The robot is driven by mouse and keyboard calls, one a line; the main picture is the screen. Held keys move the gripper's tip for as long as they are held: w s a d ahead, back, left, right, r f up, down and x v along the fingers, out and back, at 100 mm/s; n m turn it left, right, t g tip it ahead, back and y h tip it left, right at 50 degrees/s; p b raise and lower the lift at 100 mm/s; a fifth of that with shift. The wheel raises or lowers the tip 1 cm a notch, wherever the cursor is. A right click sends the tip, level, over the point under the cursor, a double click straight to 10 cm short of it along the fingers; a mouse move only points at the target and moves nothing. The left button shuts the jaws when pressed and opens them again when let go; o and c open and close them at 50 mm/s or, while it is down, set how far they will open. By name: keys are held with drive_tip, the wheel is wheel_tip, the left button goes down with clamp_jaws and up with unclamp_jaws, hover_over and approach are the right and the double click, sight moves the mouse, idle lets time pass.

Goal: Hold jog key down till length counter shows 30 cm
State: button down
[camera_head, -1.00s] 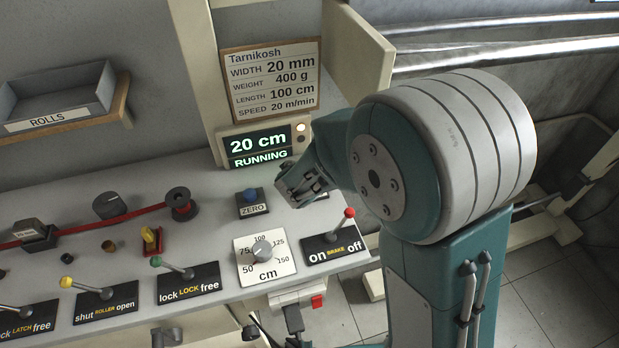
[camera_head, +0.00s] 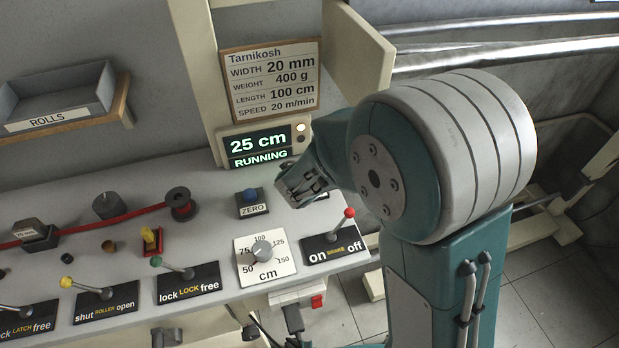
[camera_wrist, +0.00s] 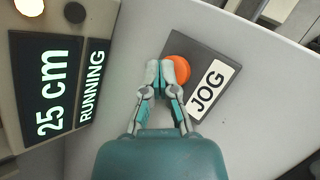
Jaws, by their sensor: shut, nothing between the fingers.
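The length counter (camera_head: 258,146) reads 25 cm with RUNNING below it; it also shows in the wrist view (camera_wrist: 52,92). The jog key is an orange round button (camera_wrist: 179,71) on a dark plate with a white JOG label (camera_wrist: 208,88). My gripper (camera_wrist: 166,72) is shut and empty, its fingertips over the left part of the orange key and seemingly pressing it. In the head view my gripper (camera_head: 296,196) is at the panel below the counter, and it and my arm mostly hide the jog key.
The blue ZERO button (camera_head: 249,195) is left of my gripper. The red-knobbed brake lever (camera_head: 341,222) and the cm dial (camera_head: 262,250) stand in front of it. A spec board (camera_head: 270,80) stands above the counter. A lit lamp (camera_head: 300,127) is beside the display.

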drive_tip(key=shift+r, duration=0.95)
drive_tip(key=shift+r, duration=2.55)
drive_tip(key=shift+s, duration=0.1)
